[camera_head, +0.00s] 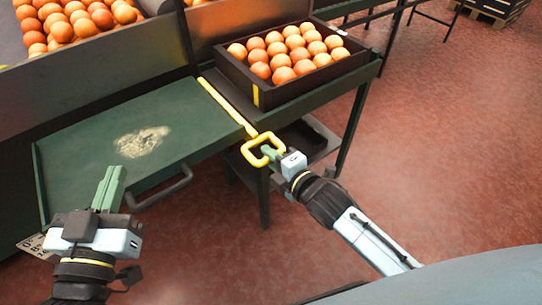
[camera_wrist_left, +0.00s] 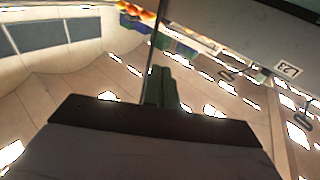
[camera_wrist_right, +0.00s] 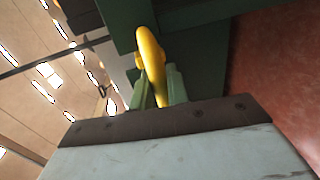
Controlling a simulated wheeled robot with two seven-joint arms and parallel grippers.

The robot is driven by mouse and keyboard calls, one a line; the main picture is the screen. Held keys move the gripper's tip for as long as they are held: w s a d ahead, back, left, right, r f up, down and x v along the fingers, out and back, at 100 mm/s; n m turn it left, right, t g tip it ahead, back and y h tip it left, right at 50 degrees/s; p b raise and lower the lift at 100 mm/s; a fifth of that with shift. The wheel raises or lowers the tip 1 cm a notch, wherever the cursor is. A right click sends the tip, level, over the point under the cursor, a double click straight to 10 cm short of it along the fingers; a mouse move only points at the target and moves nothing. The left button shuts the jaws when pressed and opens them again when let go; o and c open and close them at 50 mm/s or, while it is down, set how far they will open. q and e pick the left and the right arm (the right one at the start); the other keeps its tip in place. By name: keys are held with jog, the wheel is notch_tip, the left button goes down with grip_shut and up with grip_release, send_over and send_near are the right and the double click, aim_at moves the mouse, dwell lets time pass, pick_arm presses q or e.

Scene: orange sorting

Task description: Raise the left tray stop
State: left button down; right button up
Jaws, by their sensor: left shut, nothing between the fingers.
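A yellow bar (camera_head: 226,106) runs along the seam between the green table on the left and the shelf with the orange crate. It ends in a square yellow loop handle (camera_head: 250,142) at the front edge. My right gripper (camera_head: 268,153) is at this loop. In the right wrist view its green fingers lie close on both sides of the yellow handle (camera_wrist_right: 151,55), which fills the gap between them. My left gripper (camera_head: 109,184) is shut and empty, near the front edge of the green table. The left wrist view shows its fingers (camera_wrist_left: 161,85) together.
The green table (camera_head: 90,130) is bare except for a pale patch and has a dark front handle (camera_head: 165,190). A dark crate (camera_head: 262,94) of oranges stands on the right shelf. More oranges (camera_head: 75,20) lie in a bin at the upper left.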

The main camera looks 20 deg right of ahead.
grip_shut()
jog(key=shift+r+p, duration=0.8)
jog(key=shift+p, duration=0.05)
pick_arm(q)
notch_tip(320, 180, down, 10)
jog(key=s+a+g+y+p, duration=0.1)
jog(key=s+a+g+y, duration=0.2)
jog(key=g, duration=0.4)
pick_arm(e)
jog(key=shift+r, duration=0.55)
jog(key=shift+r+p, duration=0.55)
jog(key=shift+p, duration=0.2)
jog(key=shift+r+p, duration=0.65)
jog(key=shift+p, duration=0.05)
pick_arm(q)
jog(key=s+a+f+g+y, duration=0.1)
jog(key=s+a+f+g, duration=0.1)
jog(key=s+f+g, duration=0.1)
jog(key=s+a+f+g, duration=0.2)
jog(key=s+f+g, duration=0.1)
jog(key=s+g, duration=0.2)
jog(key=shift+s+a+f+n+y, duration=0.25)
jog(key=shift+s+n+y, duration=0.15)
jog(key=shift+s, duration=0.85)
pick_arm(e)
jog(key=shift+w+r, duration=0.1)
